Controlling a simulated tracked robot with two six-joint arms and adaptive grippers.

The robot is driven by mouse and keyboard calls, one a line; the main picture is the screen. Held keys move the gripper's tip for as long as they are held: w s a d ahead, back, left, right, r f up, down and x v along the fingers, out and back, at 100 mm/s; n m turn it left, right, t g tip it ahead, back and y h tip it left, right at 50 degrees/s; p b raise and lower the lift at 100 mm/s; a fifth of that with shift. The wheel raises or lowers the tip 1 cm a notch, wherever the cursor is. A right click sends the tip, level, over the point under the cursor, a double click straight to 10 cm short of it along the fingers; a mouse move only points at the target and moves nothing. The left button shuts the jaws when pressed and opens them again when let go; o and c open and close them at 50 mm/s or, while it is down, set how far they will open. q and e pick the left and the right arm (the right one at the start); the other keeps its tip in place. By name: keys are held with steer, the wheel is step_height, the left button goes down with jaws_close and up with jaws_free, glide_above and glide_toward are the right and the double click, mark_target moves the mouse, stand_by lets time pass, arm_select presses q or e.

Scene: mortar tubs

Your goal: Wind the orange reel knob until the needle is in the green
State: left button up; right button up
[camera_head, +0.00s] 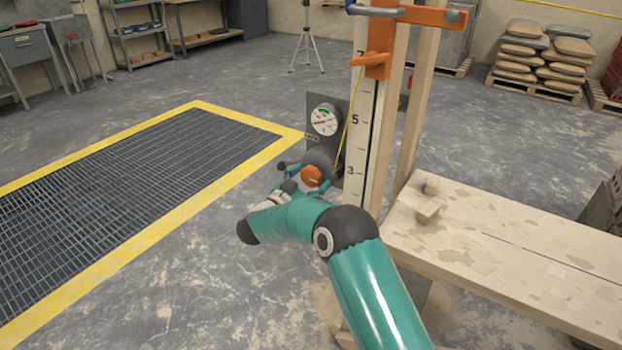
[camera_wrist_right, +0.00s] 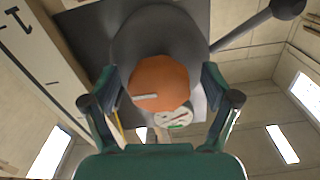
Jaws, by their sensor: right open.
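The orange reel knob (camera_head: 311,175) sits on a dark round reel low on the grey panel (camera_head: 316,150) beside the numbered post. In the right wrist view the knob (camera_wrist_right: 158,80) lies between the two fingers of my right gripper (camera_wrist_right: 160,92). The fingers are open, one on each side, with gaps visible. In the head view my right gripper (camera_head: 303,186) is at the knob, partly hidden by its own arm. The round white dial (camera_head: 323,120) above has green and red marks; I cannot tell clearly where its needle points. My left gripper is not in view.
A dark lever with a ball end (camera_wrist_right: 285,9) sticks out beside the reel. The wooden bench (camera_head: 500,250) stands right of the numbered post (camera_head: 362,130). A yellow-edged floor grate (camera_head: 120,190) lies left. Bagged pallets (camera_head: 545,60) stand far back.

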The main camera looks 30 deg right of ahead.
steer(key=c, duration=1)
steer(key=shift+d, duration=0.15)
steer(key=shift+c, duration=0.9)
